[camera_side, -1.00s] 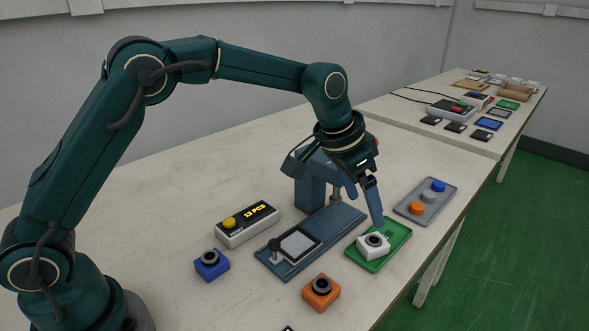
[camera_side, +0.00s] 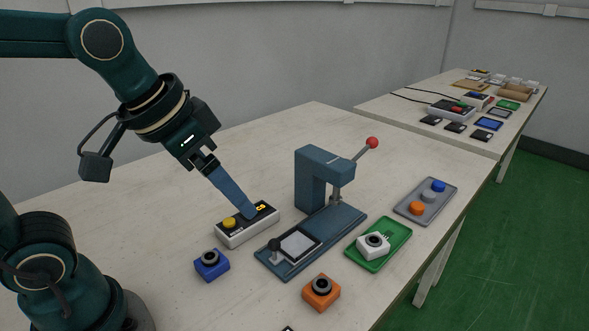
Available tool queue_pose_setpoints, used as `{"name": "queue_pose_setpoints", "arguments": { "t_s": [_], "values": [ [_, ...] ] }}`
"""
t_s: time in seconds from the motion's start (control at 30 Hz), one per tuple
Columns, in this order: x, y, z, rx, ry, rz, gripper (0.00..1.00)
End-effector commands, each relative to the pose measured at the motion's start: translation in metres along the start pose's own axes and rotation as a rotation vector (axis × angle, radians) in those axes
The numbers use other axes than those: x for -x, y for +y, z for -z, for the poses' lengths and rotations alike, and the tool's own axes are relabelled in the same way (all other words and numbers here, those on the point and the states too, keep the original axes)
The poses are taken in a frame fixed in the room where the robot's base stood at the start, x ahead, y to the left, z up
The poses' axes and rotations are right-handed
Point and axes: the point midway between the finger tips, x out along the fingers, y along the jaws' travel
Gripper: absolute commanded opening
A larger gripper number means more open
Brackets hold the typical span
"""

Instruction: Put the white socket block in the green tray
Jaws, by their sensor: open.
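The white socket block (camera_side: 373,246), with a dark round socket on top, sits in the green tray (camera_side: 373,264) right of the press. It lies inside the tray's rim. My gripper (camera_side: 249,215) is well to the left of it, pointing down in front of or over the counter box (camera_side: 232,237) with a yellow button. The gripper is empty. Its fingers overlap in this view and hide part of the counter's display. I cannot tell whether the fingertips touch the box.
A blue press (camera_side: 318,170) with a red-knobbed lever stands mid-table. A blue socket block (camera_side: 211,265) and an orange one (camera_side: 321,292) lie near the front. A grey tray (camera_side: 408,212) holds coloured buttons. A second table with electronics stands behind at right.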

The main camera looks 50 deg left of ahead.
Motion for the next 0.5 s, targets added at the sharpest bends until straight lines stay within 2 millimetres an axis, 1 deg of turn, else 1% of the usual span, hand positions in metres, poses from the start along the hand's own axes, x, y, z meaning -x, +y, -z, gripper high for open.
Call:
{"name": "queue_pose_setpoints", "arguments": {
  "t_s": [0.03,0.1,0.2,0.3,0.5],
  "values": [
    [0.003,-0.003,-0.015,0.019,0.011,0.01,0.84],
    [0.003,-0.005,-0.032,0.041,0.017,0.02,0.84],
    [0.002,-0.007,-0.05,0.065,0.022,0.031,0.84],
    [0.0,-0.008,-0.06,0.078,0.024,0.037,0.84],
    [-0.001,-0.009,-0.064,0.084,0.024,0.039,0.84]
  ]
}}
